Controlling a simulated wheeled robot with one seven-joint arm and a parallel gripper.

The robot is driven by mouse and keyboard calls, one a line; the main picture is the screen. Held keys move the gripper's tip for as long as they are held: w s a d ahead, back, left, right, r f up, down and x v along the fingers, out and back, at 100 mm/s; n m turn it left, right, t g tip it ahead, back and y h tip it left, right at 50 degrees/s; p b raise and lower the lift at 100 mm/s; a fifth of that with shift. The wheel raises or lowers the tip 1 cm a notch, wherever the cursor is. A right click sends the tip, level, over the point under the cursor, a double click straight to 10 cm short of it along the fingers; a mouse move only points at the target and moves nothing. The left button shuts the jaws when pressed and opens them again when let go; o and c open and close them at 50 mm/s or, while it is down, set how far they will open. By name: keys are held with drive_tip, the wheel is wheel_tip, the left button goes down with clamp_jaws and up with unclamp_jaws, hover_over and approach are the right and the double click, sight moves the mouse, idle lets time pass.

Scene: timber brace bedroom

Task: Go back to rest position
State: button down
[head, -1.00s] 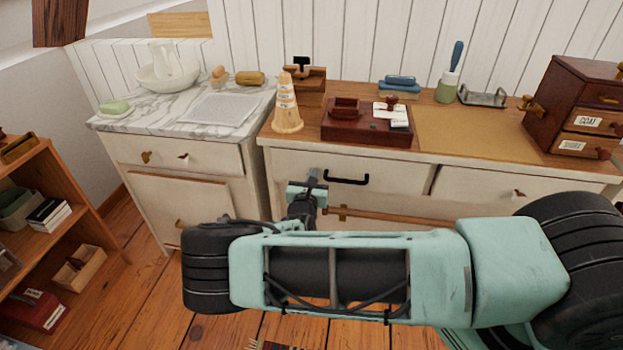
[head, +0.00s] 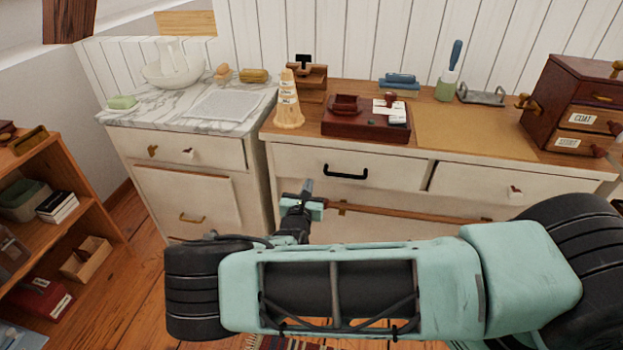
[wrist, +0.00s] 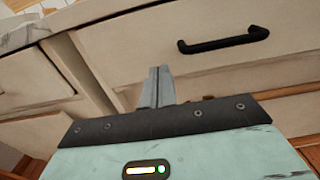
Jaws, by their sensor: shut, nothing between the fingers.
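My gripper (head: 307,187) is in front of the long wooden-topped dresser, below and left of the black handle (head: 345,172) of its top left drawer. The wrist view shows the fingers (wrist: 157,86) pressed together with nothing between them. They are apart from the handle, which shows to their upper right in that view. My mint-green arm stretches across the lower part of the head view and hides part of the dresser front and floor.
The dresser top (head: 470,133) holds a cone-shaped stack (head: 288,100), a dark red box (head: 366,124) and a small drawer cabinet (head: 580,105). A marble-topped cabinet (head: 190,158) stands at left. A low wooden shelf (head: 75,190) is at far left. Some floor shows between them.

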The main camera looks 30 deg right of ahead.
drive_tip(key=s+a+r+m+g+p, duration=0.1)
drive_tip(key=s+a+r+m+g, duration=0.15)
drive_tip(key=s+m+g, duration=0.5)
drive_tip(key=s+a+r+m+g+p, duration=0.1)
drive_tip(key=s+r+m+g, duration=0.35)
drive_tip(key=s, duration=0.65)
drive_tip(key=s+a+r+m+g+y+p, duration=0.1)
drive_tip(key=s+a+r+m+y, duration=0.3)
drive_tip(key=s+r, duration=0.5)
drive_tip(key=s+a+r+m+g+y+p, duration=0.1)
drive_tip(key=s+a+r+m+y+p, duration=0.2)
drive_tip(key=s+r, duration=0.6)
drive_tip(key=shift+s+a+r+m+g+y+p, duration=0.3)
drive_tip(key=shift+a+r+m+y, duration=0.8)
drive_tip(key=shift+a+r+y, duration=1.7)
drive_tip(key=shift+d+r+h, duration=0.7)
drive_tip(key=shift+d+r, duration=0.1)
drive_tip(key=shift+d, duration=0.15)
